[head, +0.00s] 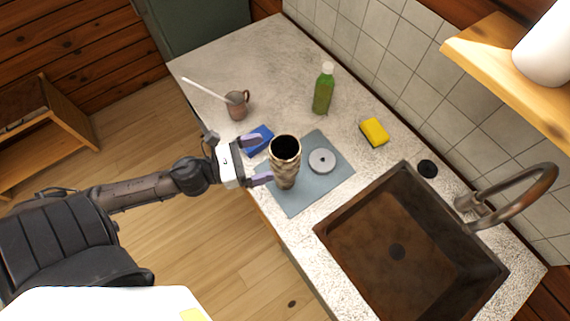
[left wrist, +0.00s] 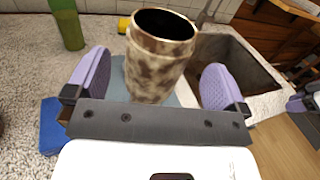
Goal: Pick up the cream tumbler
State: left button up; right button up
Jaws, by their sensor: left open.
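The cream tumbler (head: 286,165) has brown mottling and a dark open top. It stands upright on a blue-grey mat (head: 308,201) on the counter. My left gripper (head: 262,160) is open at the tumbler's left side, with its two purple fingers pointing toward it. In the left wrist view the tumbler (left wrist: 157,60) stands ahead, between the directions of the two spread fingers (left wrist: 158,85). I cannot tell whether either finger touches it. My right gripper is not clearly visible in the head view; a dark and purple part shows at the right edge of the left wrist view.
A round grey lid-like disc (head: 321,161) lies on the mat right of the tumbler. A blue item (head: 259,139) lies behind my gripper. A mug (head: 237,106), green bottle (head: 323,92) and yellow sponge (head: 374,132) stand farther back. A brown sink (head: 400,285) is at front right.

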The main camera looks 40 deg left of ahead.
aim_at(298, 148)
pick_arm(q)
jog(key=shift+p+x, duration=0.35)
jog(key=shift+x, duration=2.85)
jog(key=shift+f, duration=0.1)
jog(key=c, duration=1.3)
jog(key=shift+c, duration=0.5)
